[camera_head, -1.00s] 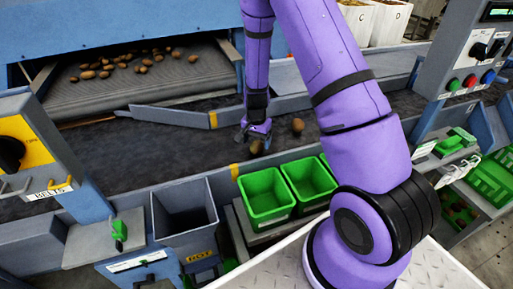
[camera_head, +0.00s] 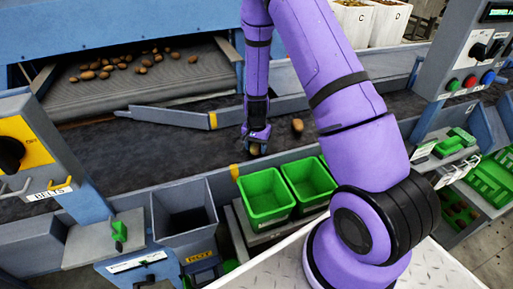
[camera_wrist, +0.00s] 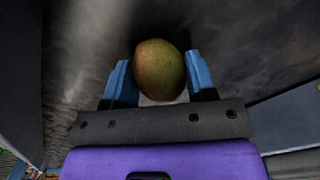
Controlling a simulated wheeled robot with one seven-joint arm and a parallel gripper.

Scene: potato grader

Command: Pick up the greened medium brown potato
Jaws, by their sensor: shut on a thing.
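A brown potato with a greenish tint (camera_wrist: 159,70) sits between the two blue fingers of my gripper (camera_wrist: 160,84) in the wrist view. My gripper is shut on it, with one finger on each side. In the head view my gripper (camera_head: 256,146) points down at the dark belt (camera_head: 150,155), near its front edge, and the held potato (camera_head: 255,149) shows just below the fingers. I cannot tell whether the potato touches the belt.
Another brown potato (camera_head: 298,125) lies on the belt to the right of my gripper. Several potatoes lie on the upper conveyor (camera_head: 185,85). Two green bins (camera_head: 266,207) and a grey chute labelled ROT (camera_head: 186,238) stand in front of the belt. A low diverter bar (camera_head: 170,117) lies behind.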

